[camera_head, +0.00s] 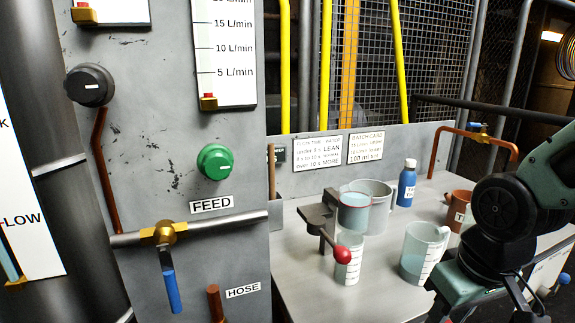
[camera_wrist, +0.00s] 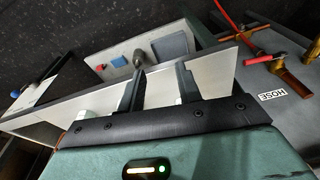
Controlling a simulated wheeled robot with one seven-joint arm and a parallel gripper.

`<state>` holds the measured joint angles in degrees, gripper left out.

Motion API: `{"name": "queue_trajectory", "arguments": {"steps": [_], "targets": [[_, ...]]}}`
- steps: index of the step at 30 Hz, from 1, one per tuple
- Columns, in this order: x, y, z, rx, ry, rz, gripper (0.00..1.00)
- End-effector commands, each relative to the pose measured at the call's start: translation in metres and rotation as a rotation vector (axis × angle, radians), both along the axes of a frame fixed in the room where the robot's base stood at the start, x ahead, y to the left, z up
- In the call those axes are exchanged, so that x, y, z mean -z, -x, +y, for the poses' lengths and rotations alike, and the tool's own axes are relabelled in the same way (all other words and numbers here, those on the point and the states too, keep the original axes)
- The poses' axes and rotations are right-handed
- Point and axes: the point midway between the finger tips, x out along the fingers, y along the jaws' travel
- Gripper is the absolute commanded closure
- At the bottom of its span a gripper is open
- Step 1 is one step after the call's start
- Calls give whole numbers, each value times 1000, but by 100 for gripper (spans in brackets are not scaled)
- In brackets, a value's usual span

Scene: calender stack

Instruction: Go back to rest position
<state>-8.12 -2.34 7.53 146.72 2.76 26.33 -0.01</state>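My arm (camera_head: 505,215) is folded at the right side of the head view, in front of the bench's right part. Its lower end runs toward the bottom edge, and the gripper's fingertips cannot be made out there. In the wrist view my gripper (camera_wrist: 160,78) shows two dark fingers standing well apart with nothing between them. The gripper is open and empty. Beyond the fingers is a pale panel edge, with a grey knob close by the left finger in the picture.
The bench (camera_head: 345,302) holds a measuring jug (camera_head: 413,265), a clear beaker (camera_head: 347,272), a blue bottle (camera_head: 407,188) and a red-knobbed lever (camera_head: 343,255). A grey panel with a green knob (camera_head: 215,162) and blue-handled valve (camera_head: 171,290) stands left. A red-handled valve (camera_wrist: 262,58) shows right in the wrist view.

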Motion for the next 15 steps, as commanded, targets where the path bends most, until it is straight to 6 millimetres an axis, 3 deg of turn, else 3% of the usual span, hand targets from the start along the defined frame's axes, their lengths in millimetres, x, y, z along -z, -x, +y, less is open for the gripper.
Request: {"name": "queue_trajectory", "arguments": {"steps": [1,3,9,11,12,15], "targets": [[-3,12,20,-71,1,15,66],[-5,29,43,-155,5,40,66],[-12,88,94,-391,31,107,66],[-14,107,106,-463,44,126,66],[-30,105,104,-449,42,127,66],[-49,103,103,-442,41,126,66]]}}
